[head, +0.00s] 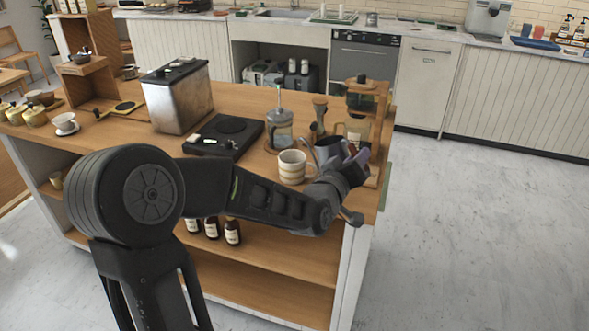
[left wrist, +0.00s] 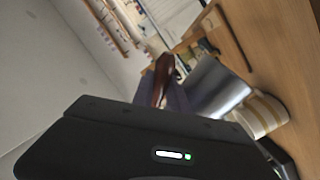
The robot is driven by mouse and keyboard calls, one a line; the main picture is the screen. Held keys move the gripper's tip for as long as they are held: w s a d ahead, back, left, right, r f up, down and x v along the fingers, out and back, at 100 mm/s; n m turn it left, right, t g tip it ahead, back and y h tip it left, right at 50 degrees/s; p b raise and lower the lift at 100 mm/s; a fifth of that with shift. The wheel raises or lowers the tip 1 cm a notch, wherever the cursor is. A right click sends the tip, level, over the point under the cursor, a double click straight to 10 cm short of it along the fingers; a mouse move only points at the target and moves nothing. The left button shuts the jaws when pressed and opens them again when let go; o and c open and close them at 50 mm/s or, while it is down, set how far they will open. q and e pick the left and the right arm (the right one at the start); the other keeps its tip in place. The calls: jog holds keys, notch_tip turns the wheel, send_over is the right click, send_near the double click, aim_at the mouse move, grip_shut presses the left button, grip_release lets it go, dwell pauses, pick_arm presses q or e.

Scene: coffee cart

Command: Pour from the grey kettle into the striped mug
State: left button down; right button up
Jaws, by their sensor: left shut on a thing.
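The striped mug (head: 292,167), cream with tan bands, stands upright near the right end of the wooden cart top. It also shows in the left wrist view (left wrist: 262,114). My left gripper (head: 356,164) is shut on the grey kettle (head: 328,149), just right of the mug. The kettle's thin spout points left, above and beside the mug's rim. In the left wrist view, the grey kettle body (left wrist: 215,87) and a brown handle (left wrist: 165,78) show beyond the gripper. The gripper hides much of the kettle, and I cannot see any liquid. My right gripper is not in view.
A glass press (head: 279,128) stands behind the mug, and a wooden stand (head: 380,125) is behind the kettle. A black hot plate (head: 224,135) and a metal box (head: 177,97) are to the left. Bottles (head: 212,228) stand on the shelf below.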

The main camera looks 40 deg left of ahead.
pick_arm(q)
jog(key=shift+r, duration=0.15)
dwell(0.3)
jog(key=shift+a+r, duration=0.1)
jog(key=shift+r, duration=0.25)
jog(key=shift+r+n+p, duration=0.15)
jog(key=shift+n+p, duration=0.15)
jog(key=shift+a+r, duration=0.1)
jog(key=shift+r, duration=0.2)
jog(key=shift+r, duration=0.1)
dwell(0.5)
jog(key=shift+a+r+n, duration=0.1)
jog(key=shift+r+n, duration=0.2)
jog(key=shift+n, duration=0.1)
jog(key=shift+p, duration=0.3)
